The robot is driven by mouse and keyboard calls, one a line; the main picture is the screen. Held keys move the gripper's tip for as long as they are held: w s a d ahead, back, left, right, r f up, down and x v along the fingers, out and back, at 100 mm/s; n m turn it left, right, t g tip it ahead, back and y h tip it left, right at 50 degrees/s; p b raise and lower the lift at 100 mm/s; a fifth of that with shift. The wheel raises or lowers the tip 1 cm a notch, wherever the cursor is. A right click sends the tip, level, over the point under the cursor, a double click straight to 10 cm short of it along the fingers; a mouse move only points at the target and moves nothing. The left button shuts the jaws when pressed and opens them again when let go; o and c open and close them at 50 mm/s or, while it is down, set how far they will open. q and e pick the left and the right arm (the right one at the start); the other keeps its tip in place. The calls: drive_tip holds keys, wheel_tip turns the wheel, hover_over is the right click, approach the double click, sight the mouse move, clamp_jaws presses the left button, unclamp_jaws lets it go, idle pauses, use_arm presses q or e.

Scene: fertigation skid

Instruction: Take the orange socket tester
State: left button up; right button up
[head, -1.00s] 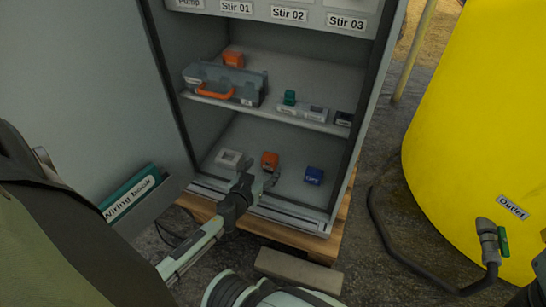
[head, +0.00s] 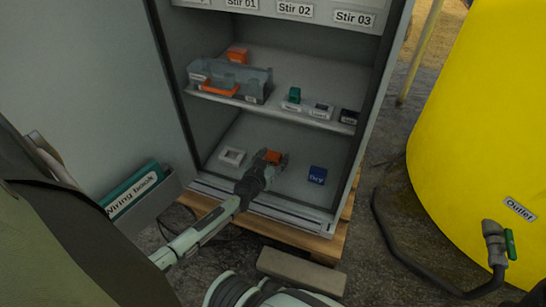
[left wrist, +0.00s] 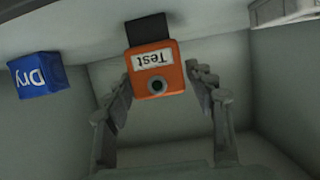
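The orange socket tester (head: 273,156) stands on the cabinet's bottom floor, between a white square item and a blue block. In the left wrist view the orange tester (left wrist: 157,73) shows a white "Test" label, upside down, and a round dark socket. My left gripper (head: 270,162) reaches into the cabinet at the tester. In the left wrist view the open fingers (left wrist: 163,90) stand on either side of the tester, with gaps between them and it.
The blue "Dry" block (head: 317,175) stands right of the tester, the white square item (head: 231,156) left. The shelf above (head: 270,107) holds a grey toolbox (head: 229,82), another orange item (head: 237,55) and small modules. A concrete block (head: 302,272) lies before the pallet.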

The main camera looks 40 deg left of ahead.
sight(273, 155)
use_arm(q)
drive_tip(key=c, duration=0.9)
drive_tip(key=shift+r+p, duration=1.4)
drive_tip(key=shift+r, duration=0.25)
